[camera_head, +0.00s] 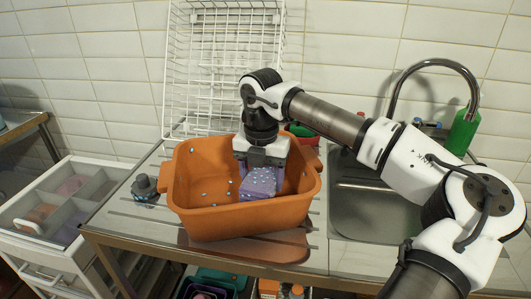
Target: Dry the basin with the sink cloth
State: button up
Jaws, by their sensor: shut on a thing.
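An orange basin (240,220) stands on the metal drainboard, left of the sink. Small pale drops dot its inner walls and floor. My gripper (262,171) reaches down into the basin and is shut on a purple cloth (259,184). The cloth is a folded block with pale drops on its top. It is low in the basin, right of the middle; whether its underside touches the floor is hidden. The gripper's fingertips are mostly hidden by the cloth and the gripper body.
A white wire rack (222,60) stands behind the basin. A dark grey knobbed item (144,188) sits close left of it. The sink (375,205) with its tall tap (436,64) and a green bottle (463,132) are right. A compartmented drawer (65,208) is lower left.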

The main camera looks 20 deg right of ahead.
jog(key=shift+r+p, duration=1.5)
jog(key=shift+r, duration=1.1)
